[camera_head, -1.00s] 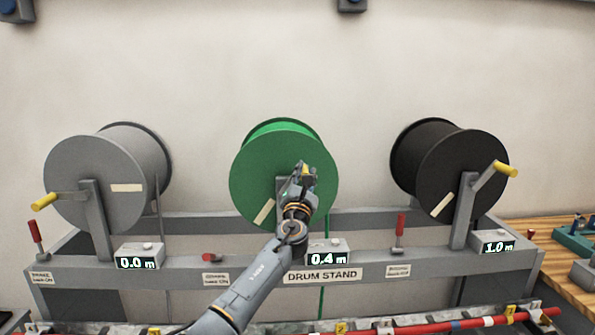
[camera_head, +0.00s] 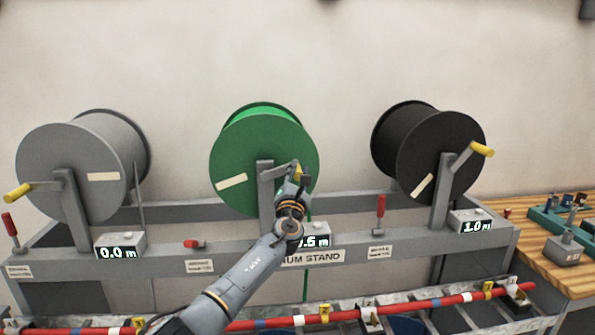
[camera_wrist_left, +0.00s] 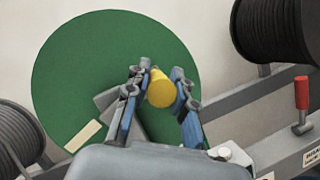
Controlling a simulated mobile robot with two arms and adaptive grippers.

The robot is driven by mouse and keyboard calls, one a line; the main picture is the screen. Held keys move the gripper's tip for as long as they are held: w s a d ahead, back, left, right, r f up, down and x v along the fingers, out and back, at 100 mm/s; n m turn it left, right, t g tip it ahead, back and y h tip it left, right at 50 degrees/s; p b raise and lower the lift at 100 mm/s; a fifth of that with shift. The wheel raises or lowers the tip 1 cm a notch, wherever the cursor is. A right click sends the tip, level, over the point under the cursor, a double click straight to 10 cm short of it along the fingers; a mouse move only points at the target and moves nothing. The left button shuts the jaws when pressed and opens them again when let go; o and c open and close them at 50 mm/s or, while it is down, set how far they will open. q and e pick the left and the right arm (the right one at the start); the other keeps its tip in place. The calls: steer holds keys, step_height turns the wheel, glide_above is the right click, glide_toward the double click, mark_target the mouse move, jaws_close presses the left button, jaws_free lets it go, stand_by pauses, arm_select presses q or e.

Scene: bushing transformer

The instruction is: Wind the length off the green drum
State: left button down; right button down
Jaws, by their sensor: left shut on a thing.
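The green drum (camera_head: 262,150) sits in the middle of the drum stand (camera_head: 345,252), with a cream label strip on its face. Its crank arm leads to a yellow handle (camera_wrist_left: 161,88). My left gripper (camera_head: 297,178) is shut on that yellow handle, in front of the drum's right half. In the left wrist view the fingers (camera_wrist_left: 158,92) lie on both sides of the handle. The green drum's counter (camera_head: 317,238) is partly hidden by my arm; its visible part reads ".5 m". A green strand hangs below the drum. My right gripper is not in view.
A grey drum (camera_head: 68,172) with a 0.0 m counter (camera_head: 120,246) stands left. A black drum (camera_head: 440,155) with a counter (camera_head: 470,222) stands right. Red levers (camera_head: 380,208) rise from the stand. A red cable (camera_head: 400,308) runs along the front. A wooden bench (camera_head: 550,255) is at right.

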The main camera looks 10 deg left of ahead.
arm_select(q)
steer(key=shift+f, duration=0.45)
steer(key=c, duration=1.1)
jaws_free()
steer(key=shift+a+r, duration=0.1)
steer(key=shift+a, duration=0.05)
steer(key=shift+r, duration=0.1)
steer(key=shift+s, duration=0.5)
steer(key=v, duration=1.1)
steer(key=shift+f, duration=0.25)
